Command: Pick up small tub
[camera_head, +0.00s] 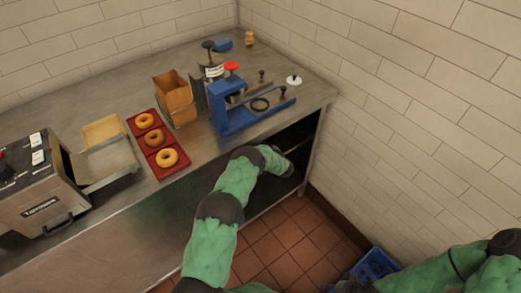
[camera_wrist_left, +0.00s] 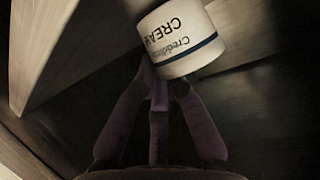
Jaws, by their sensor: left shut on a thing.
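The small tub (camera_wrist_left: 185,38) is white with a dark blue band and lettering that reads "CREAM"; it shows at the top of the left wrist view, tilted in the picture. My left gripper (camera_wrist_left: 163,88) is shut on it, with the fingers meeting at its near end. In the head view my left arm reaches into the dark space under the counter, and the gripper and tub are hidden there.
The steel counter (camera_head: 75,105) bears a red tray (camera_head: 140,127) of bagels, a blue press (camera_head: 232,118), a brown box (camera_head: 178,98) and a toaster (camera_head: 42,190). The open cabinet under it is bounded by panels. A blue crate (camera_head: 377,263) stands on the tiled floor.

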